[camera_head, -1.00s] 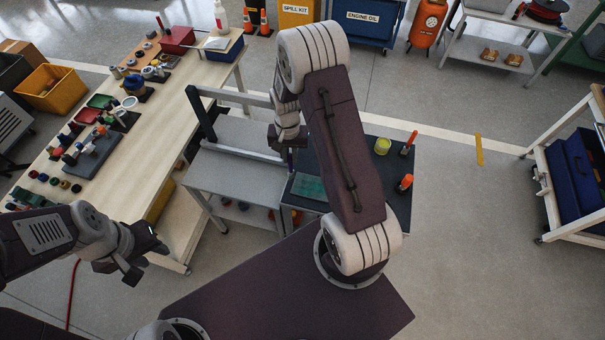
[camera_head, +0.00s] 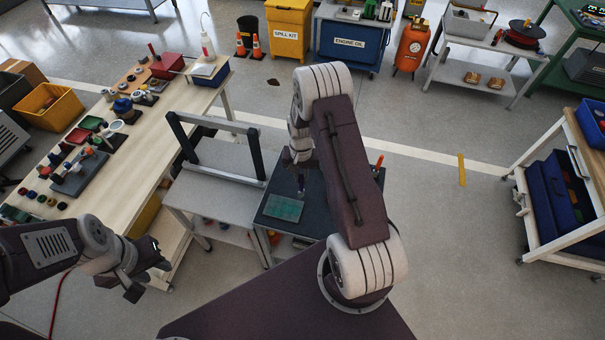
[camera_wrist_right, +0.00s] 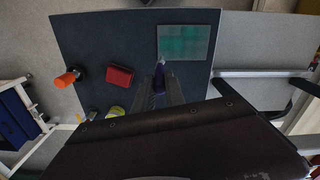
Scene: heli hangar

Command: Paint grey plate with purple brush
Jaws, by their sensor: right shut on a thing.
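The plate (camera_head: 283,208) lies flat on the dark table top in front of me. In the right wrist view the plate (camera_wrist_right: 200,28) has a grey rim and a teal-green face. My right gripper (camera_wrist_right: 162,92) is shut on the purple brush (camera_wrist_right: 159,78). The brush points at the plate's near edge in that view; I cannot tell whether its tip touches. In the head view the right gripper (camera_head: 300,178) is just above the plate, partly hidden by my arm. My left gripper (camera_head: 150,274) is open and empty, away to the left near the wooden bench.
On the dark table (camera_wrist_right: 95,32) are a red block (camera_wrist_right: 119,76), an orange-handled tool (camera_wrist_right: 68,78) and a yellow round item (camera_wrist_right: 116,112). The wooden bench (camera_head: 155,135) stands left.

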